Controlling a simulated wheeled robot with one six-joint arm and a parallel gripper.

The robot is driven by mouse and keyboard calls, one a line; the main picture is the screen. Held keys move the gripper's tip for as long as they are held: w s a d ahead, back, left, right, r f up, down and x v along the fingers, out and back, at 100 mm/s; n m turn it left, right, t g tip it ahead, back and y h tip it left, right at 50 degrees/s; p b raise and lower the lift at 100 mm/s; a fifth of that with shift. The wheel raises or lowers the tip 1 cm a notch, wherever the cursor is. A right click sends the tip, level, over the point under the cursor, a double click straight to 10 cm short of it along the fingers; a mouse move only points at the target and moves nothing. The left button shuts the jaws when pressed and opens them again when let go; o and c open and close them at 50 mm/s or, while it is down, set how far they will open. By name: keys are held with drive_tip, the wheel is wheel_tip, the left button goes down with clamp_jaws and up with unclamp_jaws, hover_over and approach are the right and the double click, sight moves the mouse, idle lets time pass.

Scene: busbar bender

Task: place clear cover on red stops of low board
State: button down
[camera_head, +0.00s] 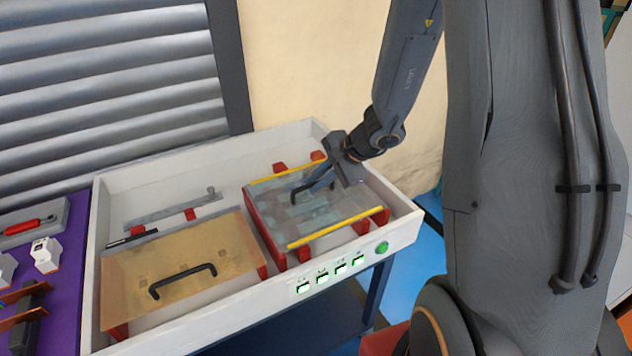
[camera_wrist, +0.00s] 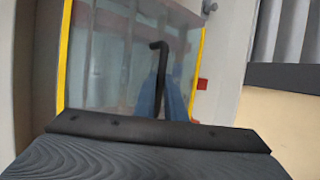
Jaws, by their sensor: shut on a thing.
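The clear cover (camera_head: 342,208), a see-through sheet with yellow edge strips, is in the right half of the white tray in the head view. It lies over or just above the red stops (camera_head: 361,228); I cannot tell whether it touches all of them. My gripper (camera_head: 299,194) is shut on the cover's black handle. In the wrist view, the clear cover (camera_wrist: 108,60) spans between its yellow strips, and the bluish fingers of my gripper (camera_wrist: 162,98) close around the black handle (camera_wrist: 160,48). What lies under the cover is blurred.
The white tray (camera_head: 212,340) has raised walls and several green-lit buttons on its front. An amber cover (camera_head: 222,250) with a black handle sits at its left. A grey bar (camera_head: 170,211) lies behind it. A purple surface (camera_head: 62,310) with tools is at far left.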

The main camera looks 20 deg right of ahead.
drive_tip(key=shift+f, duration=0.2)
drive_tip(key=c, duration=1.8)
unclamp_jaws()
drive_tip(key=shift+r, duration=0.15)
drive_tip(key=shift+r, duration=0.2)
drive_tip(key=v, duration=1.2)
drive_tip(key=shift+s+a+f+n+g+h+b, duration=0.15)
drive_tip(key=shift+s+a+f+n+g+h, duration=0.65)
drive_tip(key=shift+s+n, duration=1.55)
drive_tip(key=shift+s+a+f+n+g+h+b, duration=0.1)
drive_tip(key=shift+s+a+f+n+g+h, duration=0.35)
drive_tip(key=shift+s+a+n+h, duration=1.3)
drive_tip(key=shift+s+a+f+n+g+h+b, duration=0.15)
drive_tip(key=shift+s+a+f+n+g, duration=0.5)
drive_tip(key=shift+s+n, duration=2.25)
drive_tip(key=shift+w+d+r+n, duration=0.15)
drive_tip(key=shift+w+n, duration=0.15)
